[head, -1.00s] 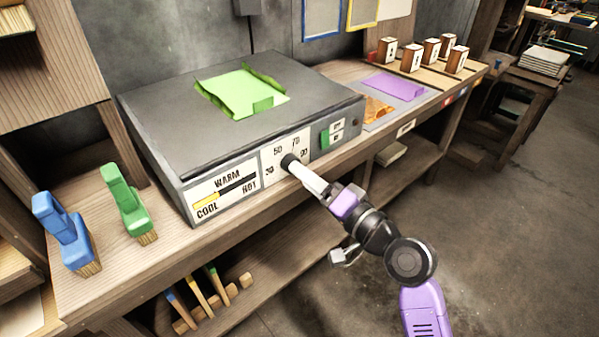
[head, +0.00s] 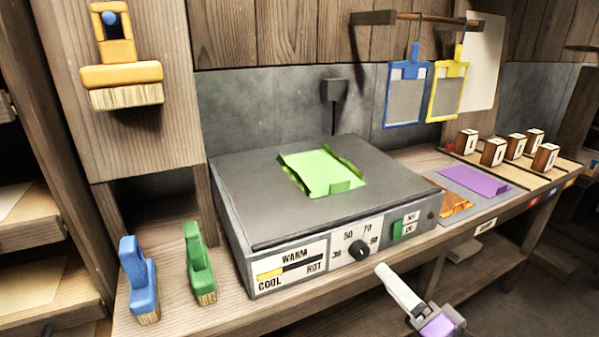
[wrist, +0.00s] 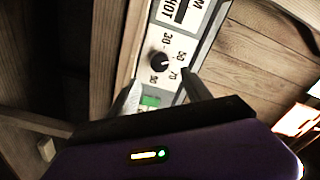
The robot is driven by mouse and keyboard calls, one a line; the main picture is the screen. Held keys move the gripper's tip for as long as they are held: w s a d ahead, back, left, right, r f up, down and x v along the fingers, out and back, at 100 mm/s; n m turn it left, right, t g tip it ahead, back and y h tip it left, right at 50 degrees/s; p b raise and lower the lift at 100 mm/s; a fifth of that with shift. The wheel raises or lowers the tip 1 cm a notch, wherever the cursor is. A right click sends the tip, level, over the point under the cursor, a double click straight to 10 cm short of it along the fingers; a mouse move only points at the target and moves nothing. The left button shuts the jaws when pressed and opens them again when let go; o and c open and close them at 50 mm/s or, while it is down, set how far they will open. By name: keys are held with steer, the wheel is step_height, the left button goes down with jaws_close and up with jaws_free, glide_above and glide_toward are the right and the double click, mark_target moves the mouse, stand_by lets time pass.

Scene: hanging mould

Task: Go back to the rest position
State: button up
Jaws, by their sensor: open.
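My gripper (head: 388,278) is open and empty, in front of the heater box at the lower right of the head view. It is apart from the black dial (head: 359,249) on the front panel, below and to the right of it. In the wrist view the two fingers of my gripper (wrist: 160,95) stand apart, with the dial (wrist: 159,62) beyond them. The dial's pointer is too small to read. The grey heater box (head: 228,207) stands on the bench with a green mould sheet (head: 318,173) on top.
Blue (head: 139,285) and green (head: 200,265) brushes stand left of the box. Orange (head: 456,203) and purple (head: 474,180) pieces lie on the bench to its right. Blue (head: 407,90) and yellow (head: 448,88) frames hang above. The bench edge runs beneath my gripper.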

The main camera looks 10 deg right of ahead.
steer(key=s+d+f+n+t+h, duration=0.1)
steer(key=s+d+f+h, duration=0.1)
steer(key=s+d+h, duration=0.45)
steer(key=s+a+f+n+g, duration=0.1)
steer(key=s+a+f+n, duration=0.15)
steer(key=s, duration=0.75)
steer(key=s+a+f+n+g+y, duration=0.15)
steer(key=s+a, duration=0.25)
steer(key=s, duration=0.6)
steer(key=s+a+f+n+g, duration=0.1)
steer(key=s+a+f+n, duration=0.2)
steer(key=s, duration=0.7)
step_height(320, 180, up, 14)
steer(key=p, duration=1.4)
steer(key=shift+w+d+r, duration=0.15)
steer(key=shift+d, duration=0.05)
